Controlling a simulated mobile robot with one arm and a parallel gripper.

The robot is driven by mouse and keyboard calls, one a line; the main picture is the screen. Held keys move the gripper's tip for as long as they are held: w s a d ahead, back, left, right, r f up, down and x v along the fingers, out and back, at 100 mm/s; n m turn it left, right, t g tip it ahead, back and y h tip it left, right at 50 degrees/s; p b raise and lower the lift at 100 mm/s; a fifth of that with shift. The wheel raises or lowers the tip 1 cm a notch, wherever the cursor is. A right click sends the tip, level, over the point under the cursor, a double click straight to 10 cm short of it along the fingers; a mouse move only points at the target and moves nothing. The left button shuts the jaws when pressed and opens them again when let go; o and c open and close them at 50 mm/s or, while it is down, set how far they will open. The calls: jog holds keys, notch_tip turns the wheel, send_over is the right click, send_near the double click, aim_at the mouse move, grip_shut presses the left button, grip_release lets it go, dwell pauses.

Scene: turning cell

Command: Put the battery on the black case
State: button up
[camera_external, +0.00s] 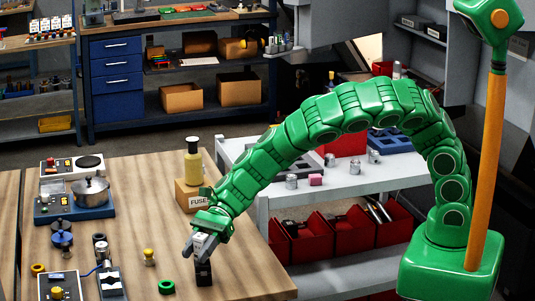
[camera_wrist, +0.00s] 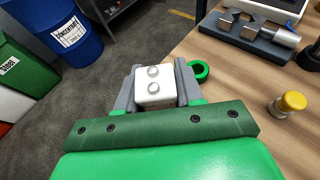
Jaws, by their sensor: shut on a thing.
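The battery is a white block with two round studs on its top. My gripper (camera_wrist: 153,88) is shut on the battery (camera_wrist: 154,90), with a grey finger on either side of it. In the external view my gripper (camera_external: 203,247) points down near the table's front right edge, with the pale battery (camera_external: 199,239) between its fingers. A small black case (camera_external: 203,274) stands on the table directly below the fingers. I cannot tell whether the battery touches the case. In the wrist view the case is hidden behind the battery.
A green ring (camera_external: 166,287) lies left of the case, and a yellow-topped knob (camera_external: 149,256) stands further left. A FUSES box (camera_external: 187,196) with a yellow bottle (camera_external: 193,165) stands behind my gripper. A grey shelf with red bins (camera_external: 306,240) is to the right.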

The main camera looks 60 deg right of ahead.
jog(key=shift+f, duration=0.25)
jog(key=shift+f, duration=0.15)
jog(key=o, duration=1.1)
jog(key=v, duration=1.2)
jog(key=shift+w+r, duration=0.1)
jog(key=shift+r, duration=0.15)
